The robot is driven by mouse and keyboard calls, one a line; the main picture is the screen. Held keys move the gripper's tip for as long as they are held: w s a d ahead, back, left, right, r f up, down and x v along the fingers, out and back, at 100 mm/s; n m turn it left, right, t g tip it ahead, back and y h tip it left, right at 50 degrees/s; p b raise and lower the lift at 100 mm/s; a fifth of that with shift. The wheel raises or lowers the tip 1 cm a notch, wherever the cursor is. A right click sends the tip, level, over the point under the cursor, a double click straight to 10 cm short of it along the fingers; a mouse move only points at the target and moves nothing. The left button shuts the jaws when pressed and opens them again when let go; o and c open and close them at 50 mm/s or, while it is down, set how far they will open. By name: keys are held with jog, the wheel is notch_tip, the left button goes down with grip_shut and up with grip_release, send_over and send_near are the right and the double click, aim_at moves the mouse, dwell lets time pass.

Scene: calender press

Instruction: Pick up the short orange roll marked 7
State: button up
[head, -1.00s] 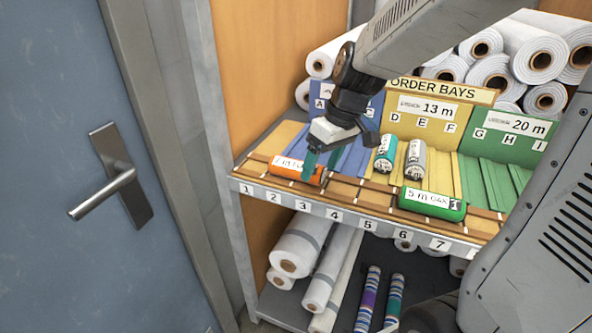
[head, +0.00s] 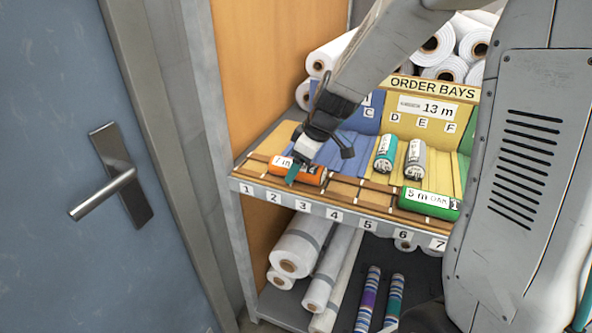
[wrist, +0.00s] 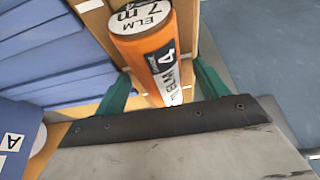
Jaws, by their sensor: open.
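In the wrist view the orange roll (wrist: 150,60) shows a white end cap marked "7 m ELM" and a white and black side label. My gripper (head: 292,172) is low at the roll in the head view and hides part of it. In the wrist view the teal fingers of my gripper (wrist: 162,88) are apart, one on each side of the roll. I cannot tell whether they touch it.
A green roll (head: 429,203) lies further right on the same ledge. Teal (head: 385,153) and grey (head: 415,159) rolls lie in the yellow bay behind. A blue door (head: 50,200) stands at the left.

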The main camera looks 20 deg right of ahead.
jog(key=shift+w+f, duration=0.1)
jog(key=shift+f, duration=0.2)
jog(key=c, duration=1.1)
jog(key=shift+r, duration=0.2)
jog(key=shift+r, duration=0.2)
jog(key=r, duration=0.3)
jog(key=shift+s, duration=0.2)
jog(key=s+r, duration=0.1)
jog(key=s, duration=1.4)
jog(key=shift+s+r, duration=0.15)
jog(key=shift+s, duration=0.2)
